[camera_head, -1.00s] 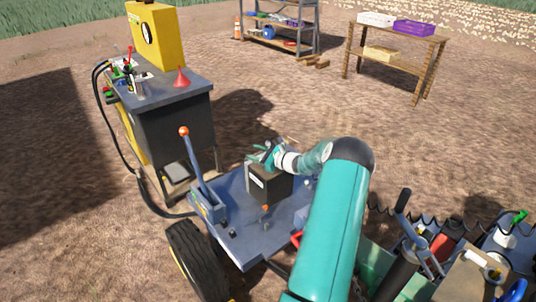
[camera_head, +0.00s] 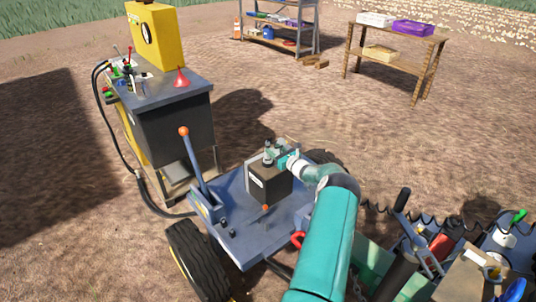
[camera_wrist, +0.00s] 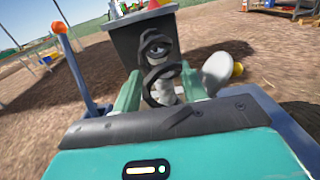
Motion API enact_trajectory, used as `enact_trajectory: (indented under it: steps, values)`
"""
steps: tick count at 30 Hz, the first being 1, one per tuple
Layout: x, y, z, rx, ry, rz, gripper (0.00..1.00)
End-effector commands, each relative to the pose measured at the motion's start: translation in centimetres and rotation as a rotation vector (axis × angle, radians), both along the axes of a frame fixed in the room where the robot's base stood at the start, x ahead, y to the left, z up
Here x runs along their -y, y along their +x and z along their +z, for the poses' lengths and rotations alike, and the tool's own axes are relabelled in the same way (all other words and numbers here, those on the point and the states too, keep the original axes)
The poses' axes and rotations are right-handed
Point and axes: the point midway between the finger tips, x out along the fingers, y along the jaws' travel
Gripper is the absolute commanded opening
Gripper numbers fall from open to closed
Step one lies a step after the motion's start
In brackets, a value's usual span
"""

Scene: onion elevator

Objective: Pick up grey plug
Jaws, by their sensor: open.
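A small grey plug-like piece with dark rings (camera_wrist: 160,72) stands upright in the wrist view, between my gripper's two green fingers. In the head view a grey fitting (camera_head: 268,155) sits on top of the dark box on the blue cart, and it looks like the same piece. My gripper (camera_wrist: 161,92) is open, with a finger on each side of the piece; I cannot tell whether they touch it. In the head view my gripper (camera_head: 281,161) is low over the box, just right of the fitting. The plug's lower part is partly hidden by my gripper.
The dark box (camera_head: 268,184) stands on the blue cart (camera_head: 245,240), with an orange-knobbed lever (camera_head: 190,160) at left. A black cabinet with a grey top (camera_head: 175,95) stands behind. A pale rounded piece (camera_wrist: 217,70) is close to the right finger. Tools crowd the lower right.

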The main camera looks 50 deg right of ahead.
Motion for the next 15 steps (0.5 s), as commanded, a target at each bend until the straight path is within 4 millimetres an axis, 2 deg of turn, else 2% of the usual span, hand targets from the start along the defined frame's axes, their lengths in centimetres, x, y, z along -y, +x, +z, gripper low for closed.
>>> enact_trajectory:
  steps: [9,15]
  values:
    - [0.7,3.9,0.3,0.0,-0.002,0.002,0.42]
    - [1.0,4.9,0.3,-0.001,0.0,0.001,0.42]
